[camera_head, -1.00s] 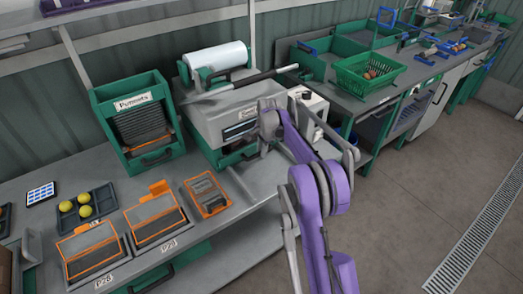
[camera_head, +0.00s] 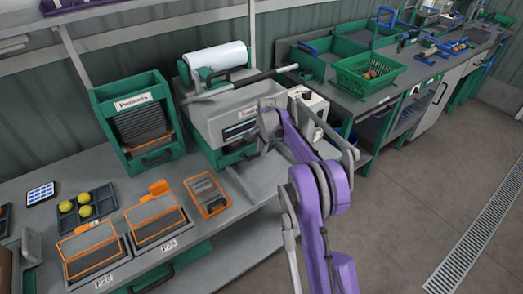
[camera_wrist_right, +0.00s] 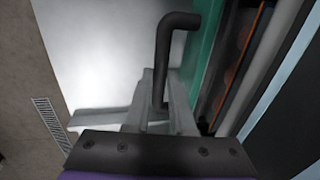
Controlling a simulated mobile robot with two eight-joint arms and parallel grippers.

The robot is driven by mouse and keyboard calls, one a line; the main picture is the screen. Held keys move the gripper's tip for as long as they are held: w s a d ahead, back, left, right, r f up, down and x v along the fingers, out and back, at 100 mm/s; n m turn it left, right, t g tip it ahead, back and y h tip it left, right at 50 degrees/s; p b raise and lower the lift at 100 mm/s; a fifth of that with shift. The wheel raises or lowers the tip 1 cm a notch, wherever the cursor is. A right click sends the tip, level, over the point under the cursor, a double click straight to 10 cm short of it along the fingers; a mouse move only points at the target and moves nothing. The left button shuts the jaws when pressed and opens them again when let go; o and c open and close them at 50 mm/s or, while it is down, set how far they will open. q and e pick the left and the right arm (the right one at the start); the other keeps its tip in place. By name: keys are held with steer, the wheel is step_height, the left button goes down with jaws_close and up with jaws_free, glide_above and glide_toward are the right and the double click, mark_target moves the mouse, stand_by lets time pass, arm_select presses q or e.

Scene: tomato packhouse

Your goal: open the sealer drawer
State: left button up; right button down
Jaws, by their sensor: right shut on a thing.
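The sealer (camera_head: 215,118) is a grey machine with a long lever, standing on the bench in the head view. Its green drawer (camera_head: 232,157) sits low in its front, and my right arm partly hides the drawer's right side. My right gripper (camera_head: 260,145) is at the drawer front. In the right wrist view, the fingers of my right gripper (camera_wrist_right: 155,112) are shut on the dark bent drawer handle (camera_wrist_right: 176,22). The green drawer front (camera_wrist_right: 207,50) runs beside the handle. My left gripper is not in view.
A green punnet rack (camera_head: 140,125) stands left of the sealer. Orange-framed trays (camera_head: 155,218) and a dark tray with yellow balls (camera_head: 103,193) lie on the bench. A green basket (camera_head: 370,74) is on the right bench. The floor (camera_head: 420,180) in front is clear.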

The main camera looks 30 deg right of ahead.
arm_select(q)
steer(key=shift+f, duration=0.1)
arm_select(e)
steer(key=shift+s, duration=0.15)
steer(key=shift+s+d+f, duration=0.1)
steer(key=shift+s, duration=0.15)
steer(key=s+b, duration=0.1)
steer(key=s, duration=0.2)
steer(key=s+b, duration=0.1)
steer(key=s, duration=0.2)
steer(key=s+b, duration=0.1)
steer(key=s, duration=0.2)
steer(key=shift+d+f, duration=0.1)
steer(key=shift+d, duration=0.25)
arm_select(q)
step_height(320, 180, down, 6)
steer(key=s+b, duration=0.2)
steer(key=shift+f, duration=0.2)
arm_select(e)
steer(key=s+d, duration=0.1)
steer(key=s, duration=1.2)
steer(key=shift+r, duration=0.2)
steer(key=c, duration=0.8)
jaws_free()
steer(key=shift+o, duration=0.2)
